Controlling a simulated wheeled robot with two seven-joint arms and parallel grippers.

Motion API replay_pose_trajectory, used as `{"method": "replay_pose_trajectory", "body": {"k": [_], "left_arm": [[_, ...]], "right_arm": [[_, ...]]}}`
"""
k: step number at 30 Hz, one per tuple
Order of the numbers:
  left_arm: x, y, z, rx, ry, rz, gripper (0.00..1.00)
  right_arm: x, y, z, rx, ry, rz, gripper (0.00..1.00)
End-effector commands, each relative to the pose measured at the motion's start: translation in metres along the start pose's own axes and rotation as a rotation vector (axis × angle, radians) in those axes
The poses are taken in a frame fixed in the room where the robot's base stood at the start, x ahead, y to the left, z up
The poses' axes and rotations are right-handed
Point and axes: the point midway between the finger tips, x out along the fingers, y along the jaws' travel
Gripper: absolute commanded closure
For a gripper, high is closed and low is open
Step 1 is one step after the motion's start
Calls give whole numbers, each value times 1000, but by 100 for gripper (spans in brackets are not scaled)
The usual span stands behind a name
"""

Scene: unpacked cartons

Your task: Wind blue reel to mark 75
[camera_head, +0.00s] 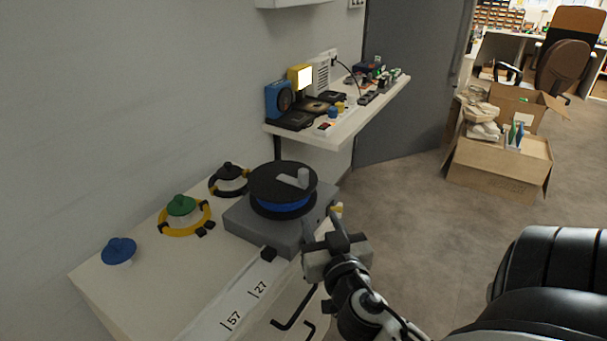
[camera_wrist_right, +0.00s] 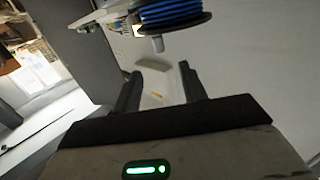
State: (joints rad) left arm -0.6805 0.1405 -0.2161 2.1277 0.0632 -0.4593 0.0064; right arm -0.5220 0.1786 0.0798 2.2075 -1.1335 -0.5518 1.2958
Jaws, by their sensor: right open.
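The blue reel (camera_head: 280,203) sits between black flanges on a grey box (camera_head: 262,232) on the white cabinet top. A pale grey crank piece (camera_head: 294,179) lies on its top flange. A scale strip (camera_head: 222,318) in front shows marks 27 and 57, with a black pointer block (camera_head: 268,254) near its far end; no 75 is readable. My right gripper (camera_head: 322,219) is open and empty, in front of the box and below the reel. In the right wrist view, the reel (camera_wrist_right: 172,14) is beyond the open fingers (camera_wrist_right: 158,72). My left gripper is out of view.
A green knob (camera_head: 181,205) with a yellow ring, a dark knob (camera_head: 230,172) and a blue knob (camera_head: 119,250) stand left of the box. Black handles (camera_head: 296,306) jut from the cabinet front. A shelf (camera_head: 338,130) of small devices is behind. Cartons (camera_head: 499,165) stand on the floor.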

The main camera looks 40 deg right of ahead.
Motion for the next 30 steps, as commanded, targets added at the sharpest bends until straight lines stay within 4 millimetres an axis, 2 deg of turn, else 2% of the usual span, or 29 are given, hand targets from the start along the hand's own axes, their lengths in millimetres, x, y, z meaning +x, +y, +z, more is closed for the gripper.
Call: {"method": "replay_pose_trajectory", "body": {"k": [5, 8, 21, 25, 30], "left_arm": [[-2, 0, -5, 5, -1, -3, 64], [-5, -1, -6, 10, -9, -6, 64], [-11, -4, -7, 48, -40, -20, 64], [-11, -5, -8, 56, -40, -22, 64], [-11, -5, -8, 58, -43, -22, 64]], "right_arm": [[15, 4, -10, 7, 30, 13, 58], [32, 5, -12, 6, 31, 14, 58], [126, 5, -13, 5, 28, 13, 58], [145, 6, -12, 6, 27, 14, 58], [158, 5, -10, 7, 25, 12, 58]]}}
